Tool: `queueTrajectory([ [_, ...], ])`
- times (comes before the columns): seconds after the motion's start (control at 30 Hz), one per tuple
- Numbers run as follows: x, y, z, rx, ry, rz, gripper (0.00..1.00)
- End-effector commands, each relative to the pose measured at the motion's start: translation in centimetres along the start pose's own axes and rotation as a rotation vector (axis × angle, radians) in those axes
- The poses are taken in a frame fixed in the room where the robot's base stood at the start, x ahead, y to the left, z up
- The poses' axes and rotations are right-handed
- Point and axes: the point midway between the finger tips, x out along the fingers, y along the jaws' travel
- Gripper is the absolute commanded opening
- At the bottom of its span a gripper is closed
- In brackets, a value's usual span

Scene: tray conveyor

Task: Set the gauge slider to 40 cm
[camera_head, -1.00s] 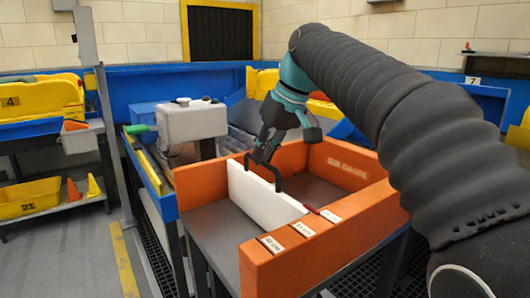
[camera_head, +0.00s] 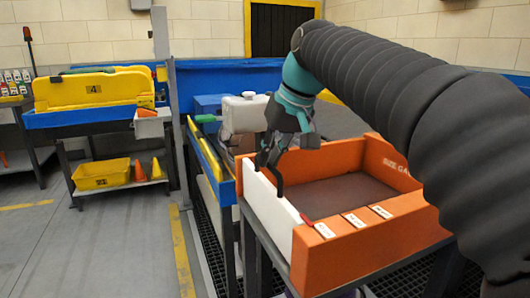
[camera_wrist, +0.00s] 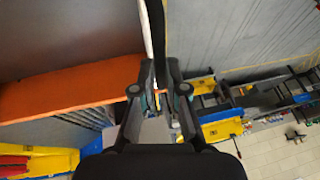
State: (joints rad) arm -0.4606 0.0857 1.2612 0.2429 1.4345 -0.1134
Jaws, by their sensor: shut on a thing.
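The gauge is an orange open box (camera_head: 375,240) with a grey floor and "SIZE GAUGE" lettering on its far right wall. Its slider is a white upright panel (camera_head: 268,205), now at the box's left end, left of all three labels on the front wall. The labels (camera_head: 354,220) are too small to read. My gripper (camera_head: 268,163) is shut on the slider's black handle (camera_head: 279,180), on top of the panel. In the wrist view my gripper (camera_wrist: 158,92) closes around a dark bar (camera_wrist: 157,35), with the box's orange wall (camera_wrist: 65,93) at left.
A white canister (camera_head: 244,114) and a blue-sided conveyor (camera_head: 212,165) stand just left of the box. A yellow-and-blue station (camera_head: 95,90) with a yellow bin (camera_head: 101,174) and orange cones is farther left. Grey floor is free at front left.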

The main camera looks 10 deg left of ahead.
Motion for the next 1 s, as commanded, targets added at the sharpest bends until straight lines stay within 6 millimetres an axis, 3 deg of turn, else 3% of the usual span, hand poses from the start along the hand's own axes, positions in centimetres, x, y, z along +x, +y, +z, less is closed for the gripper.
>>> queueTrajectory([
  [0.3, 0.0, -0.4, -0.2, -0.002, 0.007, -0.005, 0.0],
  [0.33, 0.0, -0.5, -0.2, -0.003, 0.007, -0.005, 0.17],
  [0.4, 0.0, -0.5, -0.2, -0.004, 0.006, -0.005, 0.35],
  [0.43, 0.0, -0.5, -0.1, -0.004, 0.006, -0.005, 0.37],
  [0.77, -0.2, -0.3, -0.1, -0.002, 0.005, -0.003, 0.37],
  [1.0, -3.3, -0.3, -0.2, -0.002, 0.008, -0.002, 0.37],
])
